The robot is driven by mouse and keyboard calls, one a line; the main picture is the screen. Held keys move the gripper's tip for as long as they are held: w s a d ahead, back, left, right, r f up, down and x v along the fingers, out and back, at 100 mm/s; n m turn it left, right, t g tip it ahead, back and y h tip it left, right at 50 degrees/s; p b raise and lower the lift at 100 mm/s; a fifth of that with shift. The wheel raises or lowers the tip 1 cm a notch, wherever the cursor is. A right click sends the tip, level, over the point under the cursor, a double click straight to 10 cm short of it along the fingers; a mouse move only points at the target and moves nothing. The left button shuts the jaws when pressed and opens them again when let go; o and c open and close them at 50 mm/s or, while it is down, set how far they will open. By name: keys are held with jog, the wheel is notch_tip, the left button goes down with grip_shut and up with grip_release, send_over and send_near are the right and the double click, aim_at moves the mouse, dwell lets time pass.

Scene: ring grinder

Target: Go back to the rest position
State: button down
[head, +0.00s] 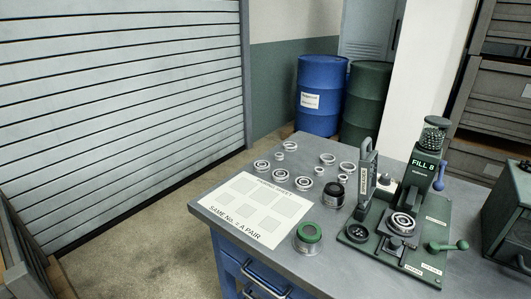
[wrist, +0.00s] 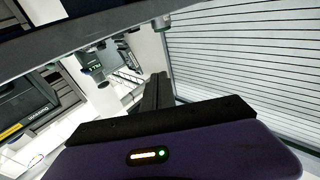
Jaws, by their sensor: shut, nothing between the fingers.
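My gripper (wrist: 157,80) shows in the wrist view, its dark fingers together and empty beyond the purple housing, which has a small lit bar. It is held away from the table, with the grey slatted shutter behind it to the right. My arm does not show in the head view. In the head view the green ring grinder (head: 405,232) stands on the grey table (head: 325,268), with a ring part (head: 402,222) on its middle. Several metal rings (head: 262,166) lie behind and beside the white pairing sheet (head: 250,205).
A clear cup with a green rim (head: 308,235) and a black-topped pot (head: 333,194) stand beside the sheet. A blue drum (head: 320,95) and a green drum (head: 367,100) stand behind the table. The floor (head: 150,215) before the shutter (head: 120,90) is clear.

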jog(key=s+d+f+m+g+h, duration=0.1)
jog(key=s+d+f+g+h, duration=0.1)
jog(key=s, duration=1.4)
jog(key=f+g, duration=0.1)
jog(key=g, duration=0.1)
jog(key=shift+s+f+m+g+h, duration=0.15)
jog(key=shift+m+g+h, duration=0.15)
jog(key=shift+h, duration=0.1)
